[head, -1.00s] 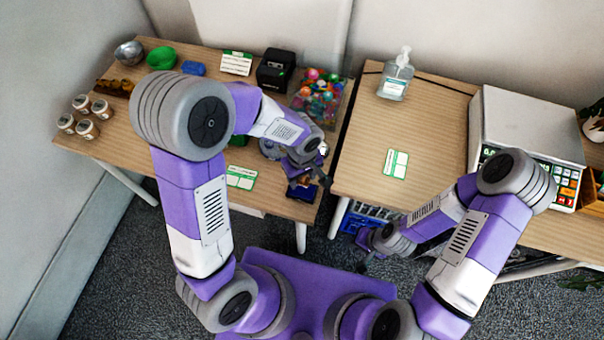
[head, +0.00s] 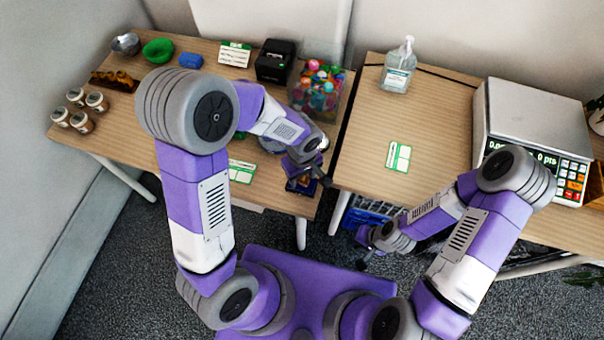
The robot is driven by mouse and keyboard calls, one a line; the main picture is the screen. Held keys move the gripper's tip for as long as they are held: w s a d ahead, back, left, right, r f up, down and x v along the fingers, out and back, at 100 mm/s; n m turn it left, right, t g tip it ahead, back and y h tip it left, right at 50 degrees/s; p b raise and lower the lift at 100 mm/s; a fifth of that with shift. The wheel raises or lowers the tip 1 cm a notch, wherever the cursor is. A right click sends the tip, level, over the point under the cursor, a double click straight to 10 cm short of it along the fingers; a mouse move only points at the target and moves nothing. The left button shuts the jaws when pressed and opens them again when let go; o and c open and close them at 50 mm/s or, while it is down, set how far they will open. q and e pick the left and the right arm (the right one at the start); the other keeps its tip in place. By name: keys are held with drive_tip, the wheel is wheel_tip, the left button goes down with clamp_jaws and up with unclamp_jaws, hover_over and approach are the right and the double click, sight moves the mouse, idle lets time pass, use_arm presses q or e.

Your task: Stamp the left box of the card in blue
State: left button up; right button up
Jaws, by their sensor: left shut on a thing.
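A white card with green print and boxes (head: 398,156) lies flat on the right table. A similar white and green card (head: 242,171) lies on the left table, partly behind my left arm. My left gripper (head: 307,178) is over the front right corner of the left table, pointing down. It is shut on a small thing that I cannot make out. A dark blue, flat item (head: 299,187) shows just below it; I cannot tell whether they touch. My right gripper (head: 364,250) hangs in front of the right table, over the floor; its jaws are too small to judge.
A clear bin of colourful balls (head: 318,90), a black printer (head: 275,61), a green bowl (head: 158,50) and several jars (head: 83,108) stand on the left table. A sanitizer bottle (head: 398,68) and a scale (head: 528,120) stand on the right table. Around its card the wood is clear.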

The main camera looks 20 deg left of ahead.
use_arm(q)
drive_tip(key=shift+f+b, duration=0.6)
drive_tip(key=shift+b, duration=0.1)
idle(1.6)
drive_tip(key=shift+r, duration=0.1)
drive_tip(key=shift+r+p, duration=2.65)
drive_tip(key=shift+r, duration=0.85)
